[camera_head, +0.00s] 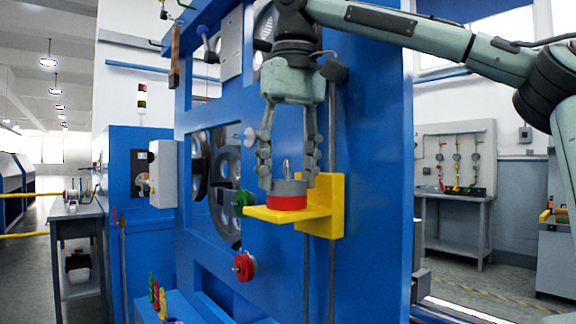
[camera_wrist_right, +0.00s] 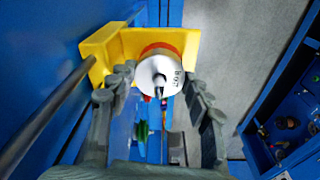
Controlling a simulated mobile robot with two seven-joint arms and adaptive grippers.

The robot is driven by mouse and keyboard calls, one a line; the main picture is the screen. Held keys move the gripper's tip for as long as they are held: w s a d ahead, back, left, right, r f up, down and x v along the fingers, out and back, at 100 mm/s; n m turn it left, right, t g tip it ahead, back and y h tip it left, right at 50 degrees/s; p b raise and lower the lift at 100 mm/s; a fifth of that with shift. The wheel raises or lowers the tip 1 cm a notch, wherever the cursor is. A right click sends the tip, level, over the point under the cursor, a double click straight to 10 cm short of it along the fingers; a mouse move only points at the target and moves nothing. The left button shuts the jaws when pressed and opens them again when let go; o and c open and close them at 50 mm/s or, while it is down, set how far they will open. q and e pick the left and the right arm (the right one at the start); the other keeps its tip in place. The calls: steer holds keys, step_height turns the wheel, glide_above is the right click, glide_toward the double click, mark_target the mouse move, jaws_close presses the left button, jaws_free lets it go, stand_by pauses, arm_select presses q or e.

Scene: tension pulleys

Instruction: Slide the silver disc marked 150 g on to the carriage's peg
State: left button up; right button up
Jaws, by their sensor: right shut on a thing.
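The silver disc (camera_head: 289,187) sits around the upright peg (camera_head: 286,166) on the yellow carriage (camera_head: 322,205), directly above a red disc (camera_head: 287,202). In the right wrist view the silver disc (camera_wrist_right: 158,72) shows from above, with the dark peg tip (camera_wrist_right: 160,88) coming through its middle. Its rotated marking is too small to read surely. A rim of the red disc (camera_wrist_right: 157,47) shows behind it. My right gripper (camera_head: 289,180) points down from above, shut on the silver disc with one finger on each side. My left gripper is not in view.
The carriage stands out from a tall blue frame (camera_head: 370,150) with dark pulley wheels (camera_head: 226,170) and vertical rods. A green part (camera_head: 240,201) and a red knob (camera_head: 244,266) stick out close by on the left. A bench (camera_head: 455,200) stands further back on the right.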

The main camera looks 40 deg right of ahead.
steer(key=shift+f, duration=0.2)
stand_by(0.6)
steer(key=o, duration=1.3)
steer(key=shift+r, duration=0.15)
steer(key=r, duration=0.5)
steer(key=s+r, duration=0.1)
steer(key=r, duration=0.1)
steer(key=shift+a+r, duration=0.15)
steer(key=shift+w+f, duration=0.2)
steer(key=shift+f, duration=1.25)
steer(key=shift+w+f, duration=0.2)
steer(key=shift+f, duration=1.2)
